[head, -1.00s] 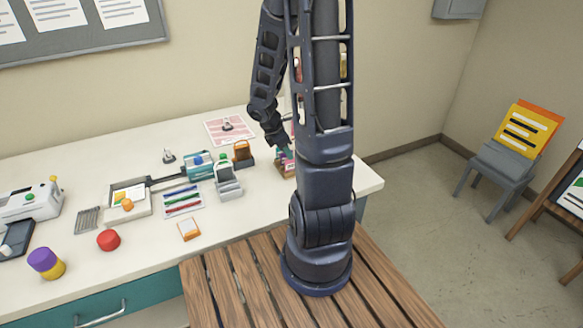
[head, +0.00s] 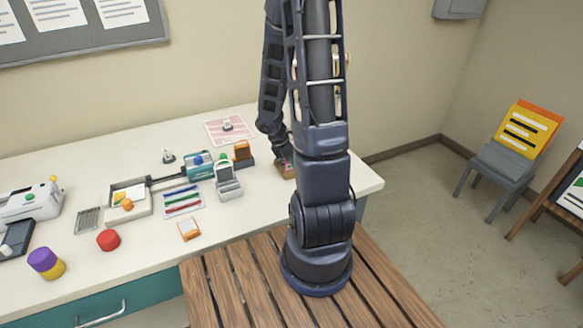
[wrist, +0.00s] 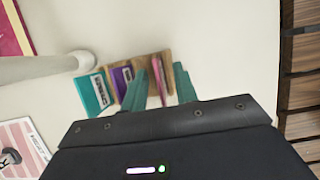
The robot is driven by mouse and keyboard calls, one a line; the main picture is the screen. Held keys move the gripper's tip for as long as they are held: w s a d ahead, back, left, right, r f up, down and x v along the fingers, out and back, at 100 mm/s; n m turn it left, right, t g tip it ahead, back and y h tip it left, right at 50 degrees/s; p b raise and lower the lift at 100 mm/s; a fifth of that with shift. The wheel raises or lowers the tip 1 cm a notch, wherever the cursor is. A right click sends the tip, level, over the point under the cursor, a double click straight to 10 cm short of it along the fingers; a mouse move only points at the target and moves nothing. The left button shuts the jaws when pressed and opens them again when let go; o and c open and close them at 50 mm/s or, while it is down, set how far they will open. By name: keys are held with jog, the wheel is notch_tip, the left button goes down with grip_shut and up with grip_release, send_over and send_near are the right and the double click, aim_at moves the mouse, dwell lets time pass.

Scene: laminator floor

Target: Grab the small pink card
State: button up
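The small pink card (wrist: 158,78) stands upright in a wooden holder (wrist: 141,63) in the wrist view. My gripper (wrist: 168,84) is open, with one teal finger on each side of the pink card and a gap showing on the right. I cannot tell whether the left finger touches it. A purple card (wrist: 122,76) and a teal card (wrist: 95,93) stand to the left in the same row. In the head view the holder (head: 287,170) is at the bench's right end, and my arm hides most of it and the cards.
A pale post (wrist: 45,68) lies left of the cards in the wrist view. In the head view an orange-brown stand (head: 243,154) and a grey stand (head: 228,183) are left of the holder. A pink sheet (head: 229,130) lies behind. The bench front right is clear.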

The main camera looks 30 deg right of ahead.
grip_shut()
jog(key=shift+r, duration=0.15)
